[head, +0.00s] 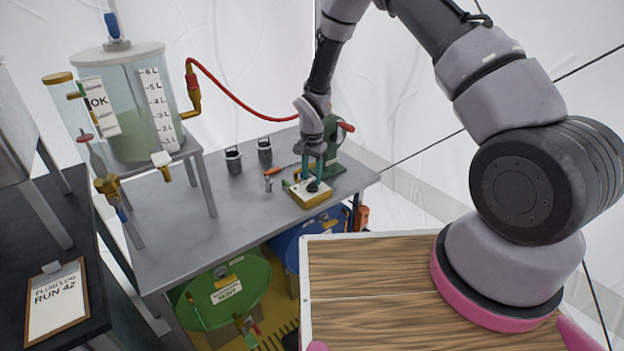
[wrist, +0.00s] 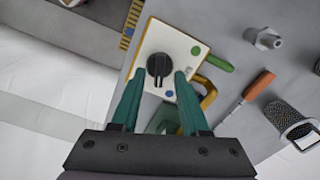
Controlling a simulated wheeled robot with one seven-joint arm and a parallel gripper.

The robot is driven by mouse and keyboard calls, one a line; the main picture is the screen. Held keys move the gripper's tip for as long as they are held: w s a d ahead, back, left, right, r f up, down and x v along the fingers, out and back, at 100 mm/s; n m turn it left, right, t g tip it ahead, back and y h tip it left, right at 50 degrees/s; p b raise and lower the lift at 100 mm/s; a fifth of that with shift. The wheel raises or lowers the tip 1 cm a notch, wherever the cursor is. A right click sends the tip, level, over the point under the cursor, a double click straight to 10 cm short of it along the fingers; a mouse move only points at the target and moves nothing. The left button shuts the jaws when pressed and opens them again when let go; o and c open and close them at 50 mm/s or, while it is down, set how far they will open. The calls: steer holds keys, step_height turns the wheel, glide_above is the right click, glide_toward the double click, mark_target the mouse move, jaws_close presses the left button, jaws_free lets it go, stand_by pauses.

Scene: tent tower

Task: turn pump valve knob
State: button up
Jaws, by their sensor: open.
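The knob is a round black dial (wrist: 159,67) on a white panel with a yellow edge (wrist: 185,48). In the head view the panel box (head: 297,193) sits near the front right of the grey table, with the dark knob (head: 313,186) on top. My gripper (wrist: 156,78) has teal fingers, open and pointing down at the panel. In the wrist view the fingertips lie to both sides of the knob's lower part; I cannot tell whether they touch it. In the head view my gripper (head: 316,176) is directly over the box, and partly hides the knob.
A green pump-like device (head: 335,150) with a red handle stands just behind my gripper. A screwdriver (wrist: 258,86), a metal fitting (wrist: 264,39) and a mesh cup (wrist: 290,125) lie or stand nearby. A clear tank (head: 135,100) stands at the left.

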steer(key=shift+f, duration=0.75)
jaws_close()
